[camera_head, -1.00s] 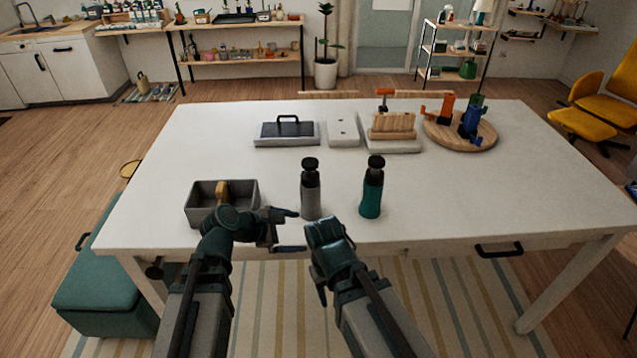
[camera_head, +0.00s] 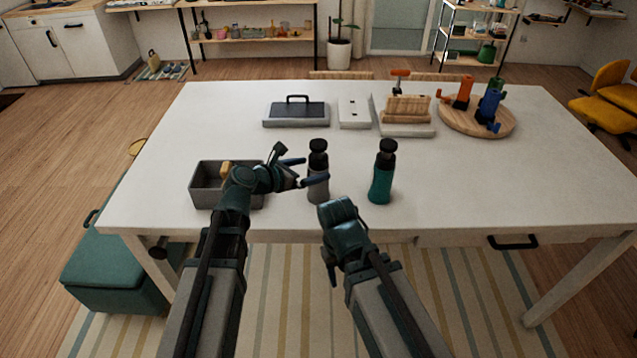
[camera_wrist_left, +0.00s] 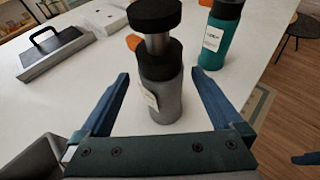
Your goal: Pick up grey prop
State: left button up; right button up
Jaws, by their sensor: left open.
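The grey prop is a grey bottle (camera_head: 318,186) with a black top, standing upright near the front edge of the white table. My left gripper (camera_head: 308,170) is open with its fingers reaching toward the bottle from the left. In the left wrist view the grey bottle (camera_wrist_left: 160,95) stands between the two spread blue fingers of my left gripper (camera_wrist_left: 160,95), with visible gaps on both sides. My right gripper (camera_head: 330,268) hangs at the table's front edge, and its fingers are mostly hidden.
A teal bottle (camera_head: 382,178) stands right of the grey one. A grey open box (camera_head: 206,192) is beside my left wrist. A lidded grey tray (camera_head: 296,116), white block (camera_head: 353,112), wooden rack (camera_head: 406,110) and round board (camera_head: 470,122) stand farther back.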

pick_arm(q)
jog(key=shift+w+d+f, duration=0.2)
jog(key=shift+w+d, duration=0.2)
jog(key=b+x, duration=0.2)
jog(key=x, duration=0.3)
jog(key=shift+d, duration=0.15)
jog(key=shift+r, duration=0.1)
grip_shut()
